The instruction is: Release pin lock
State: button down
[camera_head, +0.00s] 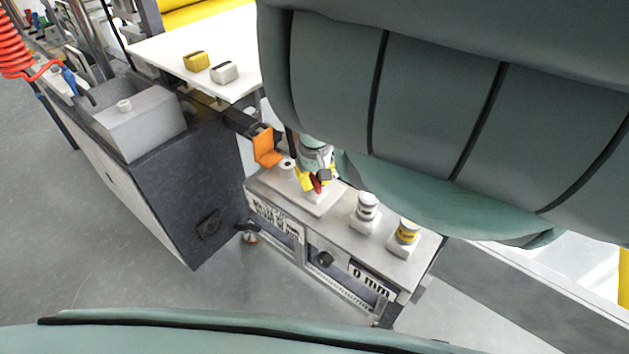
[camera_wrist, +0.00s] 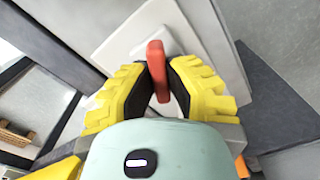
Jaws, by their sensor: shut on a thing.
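My gripper (camera_wrist: 160,84), with yellow fingers and black pads, is shut on a narrow red piece (camera_wrist: 157,58), which looks like the pin lock's handle. The pads press on its two sides and its upper end sticks out past the fingertips. Behind it, in the wrist view, is a pale square plate (camera_wrist: 186,22). In the head view, my gripper (camera_head: 317,179) is low over the left part of a grey bench unit (camera_head: 335,222), with a bit of red (camera_head: 318,187) showing between the fingers. The red piece's lower part and mounting are hidden.
An orange bracket (camera_head: 266,147) stands close to the left of my gripper. A white table (camera_head: 195,45) holds a yellow block (camera_head: 196,61) and a pale block (camera_head: 224,72).

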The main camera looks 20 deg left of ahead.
aim_at(315, 179)
jog(key=n, duration=0.5)
jog(key=shift+n+b, duration=0.3)
jog(key=shift+b, duration=0.05)
dwell(0.4)
jog(key=c, duration=1)
grip_release()
jog(key=shift+o, duration=0.2)
notch_tip(315, 179, up, 6)
jog(key=shift+w+r, duration=0.1)
jog(key=shift+r, duration=0.65)
